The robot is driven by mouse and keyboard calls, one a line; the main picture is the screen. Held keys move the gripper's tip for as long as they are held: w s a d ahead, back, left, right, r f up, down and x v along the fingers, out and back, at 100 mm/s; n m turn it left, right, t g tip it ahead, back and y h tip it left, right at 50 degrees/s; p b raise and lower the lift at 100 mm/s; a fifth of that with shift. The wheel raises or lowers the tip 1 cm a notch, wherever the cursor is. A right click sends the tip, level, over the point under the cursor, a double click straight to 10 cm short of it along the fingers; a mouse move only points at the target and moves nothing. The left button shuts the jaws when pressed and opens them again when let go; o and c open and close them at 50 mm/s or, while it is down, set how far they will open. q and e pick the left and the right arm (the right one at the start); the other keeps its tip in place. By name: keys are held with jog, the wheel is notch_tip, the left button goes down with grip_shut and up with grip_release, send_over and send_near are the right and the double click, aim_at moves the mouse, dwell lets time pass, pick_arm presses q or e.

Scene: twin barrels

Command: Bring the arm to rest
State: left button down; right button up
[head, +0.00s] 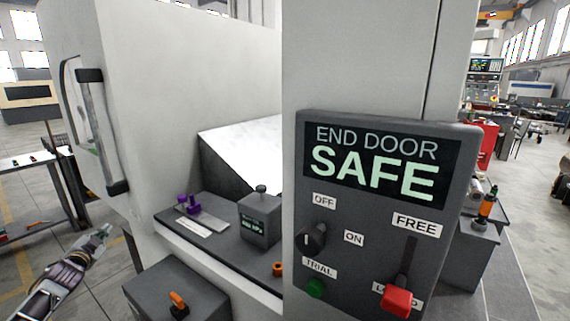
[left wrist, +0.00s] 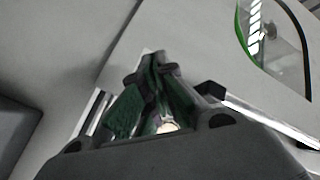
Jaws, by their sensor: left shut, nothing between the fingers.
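My left gripper (head: 103,236) is at the lower left of the head view, in front of the pale machine wall and below the door handle. Its fingers are closed together with nothing between them. In the left wrist view the closed fingers (left wrist: 156,95) show dark with green pads, with a grey surface behind them. They appear apart from any object. My right gripper is in neither view.
A grey control panel (head: 318,213) reading "END DOOR SAFE" has a black knob (head: 312,238), a green button (head: 316,288) and a red lever (head: 397,300). A dark box with an orange switch (head: 178,300) stands below the shelf.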

pick_arm(q)
jog(key=s+d+f+n+g, duration=0.15)
jog(key=s+f, duration=0.25)
jog(key=f, duration=0.8)
jog(key=s+d+f+g, duration=0.15)
jog(key=s+f, duration=0.25)
jog(key=f, duration=0.7)
jog(key=s+d+f+n+g, duration=0.15)
jog(key=s+f, duration=0.25)
jog(key=f, duration=0.8)
jog(key=s+d+f+g+h, duration=0.1)
jog(key=s+d+f+g, duration=0.3)
jog(key=s+f, duration=0.6)
jog(key=s+d+f+g+h, duration=0.1)
jog(key=s+d+f, duration=0.5)
jog(key=s+f, duration=0.45)
jog(key=s+d+f+g, duration=0.2)
jog(key=s+d+f, duration=0.3)
jog(key=s, duration=0.5)
jog(key=s+d+f+g+h, duration=0.1)
jog(key=s+d+f, duration=0.4)
jog(key=s+d, duration=0.3)
jog(key=s+d+f+n+g+h, duration=0.1)
jog(key=s+d+f, duration=0.5)
jog(key=s, duration=0.6)
jog(key=shift+s+d+g, duration=0.25)
jog(key=shift+s+g, duration=0.1)
jog(key=shift+g, duration=0.5)
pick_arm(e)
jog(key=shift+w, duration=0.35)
